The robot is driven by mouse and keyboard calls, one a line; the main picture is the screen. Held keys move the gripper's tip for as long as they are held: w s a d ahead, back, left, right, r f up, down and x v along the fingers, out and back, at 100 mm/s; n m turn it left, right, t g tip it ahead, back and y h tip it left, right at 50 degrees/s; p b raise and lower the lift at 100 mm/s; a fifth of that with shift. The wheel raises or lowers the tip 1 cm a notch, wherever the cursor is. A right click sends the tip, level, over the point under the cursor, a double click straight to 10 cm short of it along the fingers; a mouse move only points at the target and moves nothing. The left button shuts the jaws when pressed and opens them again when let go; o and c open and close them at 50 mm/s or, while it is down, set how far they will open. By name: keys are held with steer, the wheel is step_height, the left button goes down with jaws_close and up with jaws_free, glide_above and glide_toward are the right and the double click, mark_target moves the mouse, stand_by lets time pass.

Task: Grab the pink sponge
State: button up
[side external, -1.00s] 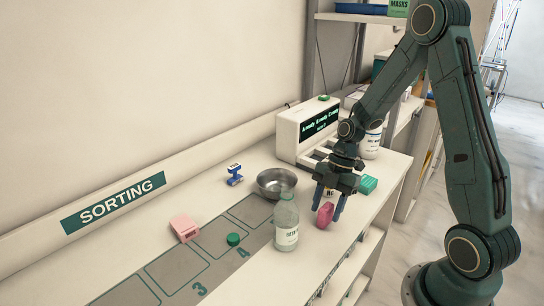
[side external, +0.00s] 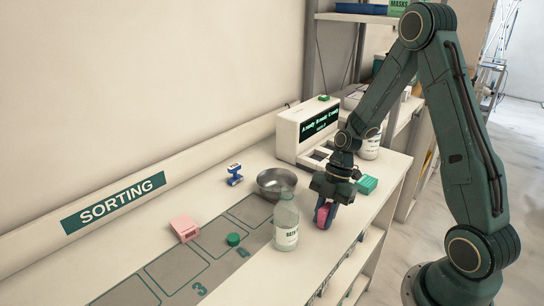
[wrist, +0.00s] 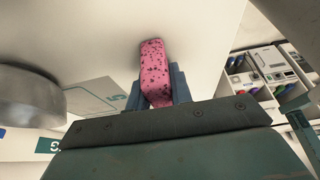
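The pink sponge (side external: 323,215) stands on edge on the white counter, right of the clear bottle. My gripper (side external: 327,222) points down at it, with its fingers on both sides of the sponge. In the wrist view the dark-speckled pink sponge (wrist: 155,62) sits between the two blue-grey fingers of my gripper (wrist: 158,85), which look pressed against its sides. Its lower part in that view is hidden behind the gripper body. The sponge appears to be still at counter level.
A clear labelled bottle (side external: 286,225) stands close to the left of my gripper. A metal bowl (side external: 277,183) is behind it. A teal box (side external: 367,184) lies just right. Also on the counter are a green cap (side external: 233,240), a pink block (side external: 185,229) and a blue stamp-like item (side external: 235,174).

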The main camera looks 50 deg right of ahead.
mark_target(325, 208)
jaws_close()
steer(key=shift+r, duration=0.1)
step_height(325, 208, up, 20)
stand_by(0.6)
stand_by(0.6)
